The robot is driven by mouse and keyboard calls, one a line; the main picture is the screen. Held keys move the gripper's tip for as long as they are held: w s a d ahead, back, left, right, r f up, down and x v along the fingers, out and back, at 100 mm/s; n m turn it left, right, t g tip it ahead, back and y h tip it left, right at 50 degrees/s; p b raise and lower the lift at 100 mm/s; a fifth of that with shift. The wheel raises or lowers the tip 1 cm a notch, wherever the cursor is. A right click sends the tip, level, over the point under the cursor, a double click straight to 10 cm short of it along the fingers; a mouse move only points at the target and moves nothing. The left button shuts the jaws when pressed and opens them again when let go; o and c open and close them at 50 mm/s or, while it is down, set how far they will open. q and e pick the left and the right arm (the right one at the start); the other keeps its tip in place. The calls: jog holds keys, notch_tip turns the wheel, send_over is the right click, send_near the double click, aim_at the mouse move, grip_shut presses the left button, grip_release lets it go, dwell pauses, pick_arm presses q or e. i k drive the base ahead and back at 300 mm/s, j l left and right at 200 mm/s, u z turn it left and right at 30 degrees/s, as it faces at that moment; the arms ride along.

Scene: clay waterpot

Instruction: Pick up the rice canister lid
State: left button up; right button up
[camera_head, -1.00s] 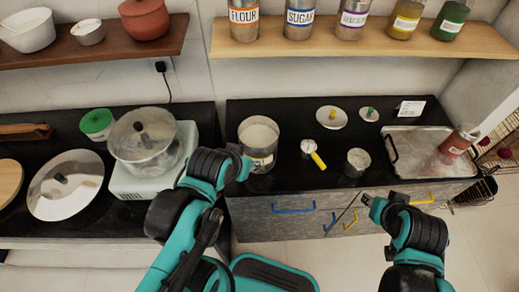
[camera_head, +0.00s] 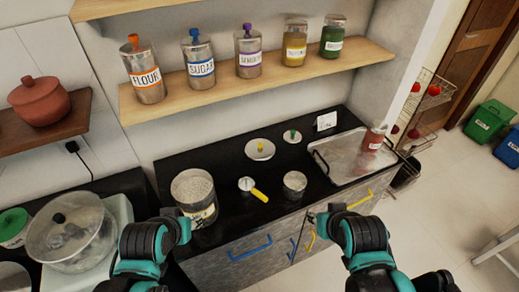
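A large open glass canister (camera_head: 195,200) with pale grains and a yellow label stands at the left end of the dark counter. A round lid with a yellow knob (camera_head: 260,149) lies flat at the back of the counter. A smaller lid with a green knob (camera_head: 292,136) lies to its right. No label shows which one is the rice lid. My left gripper (camera_head: 185,228) is in front of the large canister, apart from both lids. My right gripper (camera_head: 314,216) is at the counter's front edge, apart from both lids. Its fingers are too small to read.
A metal tray (camera_head: 345,158) with a red-filled jar (camera_head: 374,137) is at right. A wooden shelf (camera_head: 215,84) with several labelled jars hangs above. A glass-lidded pot (camera_head: 68,230) is at left.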

aim_at(257, 149)
jog(key=i+l+u, duration=0.2)
jog(key=l, duration=0.15)
jog(key=i+l+u, duration=0.2)
jog(key=l, duration=0.2)
jog(key=l+u, duration=0.15)
jog(key=l, duration=0.2)
jog(key=l+u, duration=0.2)
jog(key=l, duration=0.25)
jog(key=i, duration=0.05)
